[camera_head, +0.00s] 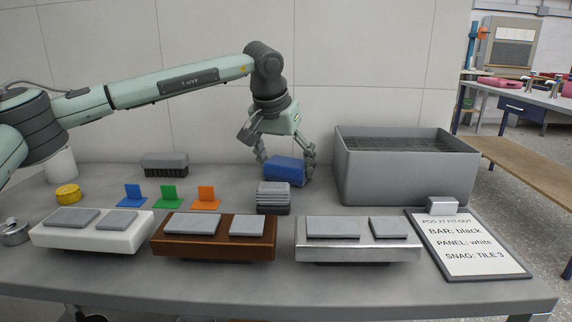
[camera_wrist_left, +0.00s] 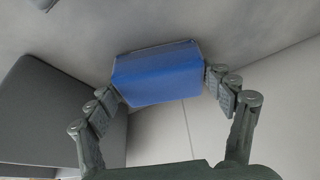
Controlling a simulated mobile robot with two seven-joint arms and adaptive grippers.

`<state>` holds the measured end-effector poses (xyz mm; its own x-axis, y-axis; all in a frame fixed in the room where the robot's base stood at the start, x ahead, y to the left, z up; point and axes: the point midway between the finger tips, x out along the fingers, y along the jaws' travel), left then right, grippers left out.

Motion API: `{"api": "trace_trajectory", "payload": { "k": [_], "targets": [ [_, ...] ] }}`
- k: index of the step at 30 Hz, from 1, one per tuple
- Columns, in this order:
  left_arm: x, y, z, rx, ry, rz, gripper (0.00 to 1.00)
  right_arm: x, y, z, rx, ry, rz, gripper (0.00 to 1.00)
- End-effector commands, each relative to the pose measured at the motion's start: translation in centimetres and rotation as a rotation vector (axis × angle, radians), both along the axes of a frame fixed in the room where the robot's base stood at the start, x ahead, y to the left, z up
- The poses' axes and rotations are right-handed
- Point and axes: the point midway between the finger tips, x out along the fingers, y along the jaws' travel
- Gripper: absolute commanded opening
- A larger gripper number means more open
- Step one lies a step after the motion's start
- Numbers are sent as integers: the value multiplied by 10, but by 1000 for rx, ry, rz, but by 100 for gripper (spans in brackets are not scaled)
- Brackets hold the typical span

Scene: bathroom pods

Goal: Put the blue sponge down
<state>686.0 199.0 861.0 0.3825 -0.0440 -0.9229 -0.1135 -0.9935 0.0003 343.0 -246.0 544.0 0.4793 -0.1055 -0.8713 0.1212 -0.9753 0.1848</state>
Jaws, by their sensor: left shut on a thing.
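The blue sponge (camera_head: 285,172) is at the back of the grey worktop, left of the large grey bin. My left gripper (camera_head: 287,165) points down with a finger on each side of it, shut on it. In the left wrist view the sponge (camera_wrist_left: 158,75) sits between the two fingertips (camera_wrist_left: 163,88), both touching its ends. The sponge is at or just above the worktop; I cannot tell whether it touches. My right gripper is not in view.
The grey bin (camera_head: 403,185) stands close on the right. A stack of grey pads (camera_head: 273,197) is just in front of the sponge. A grey brush-like block (camera_head: 165,163), coloured tabs (camera_head: 168,197) and three bars (camera_head: 358,241) lie around. Some worktop to the left is bare.

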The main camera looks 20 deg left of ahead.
Motion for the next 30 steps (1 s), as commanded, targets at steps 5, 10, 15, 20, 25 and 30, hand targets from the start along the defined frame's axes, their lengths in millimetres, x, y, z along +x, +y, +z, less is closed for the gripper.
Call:
{"api": "trace_trajectory", "payload": {
  "k": [5, 10, 15, 20, 25, 30],
  "targets": [
    [0, 0, -2, 0, 0, 0, 58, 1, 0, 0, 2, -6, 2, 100],
    [0, 0, -2, 0, 0, 0, 98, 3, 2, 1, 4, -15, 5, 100],
    [0, 0, -2, 0, 0, 0, 100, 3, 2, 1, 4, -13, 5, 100],
    [0, 0, -1, 0, 0, 0, 100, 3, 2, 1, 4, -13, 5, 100],
    [-2, 0, 8, -1, -3, 0, 100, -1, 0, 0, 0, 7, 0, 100],
    [-15, 1, 39, -1, -4, -1, 100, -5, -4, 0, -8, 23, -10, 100]
  ]
}}
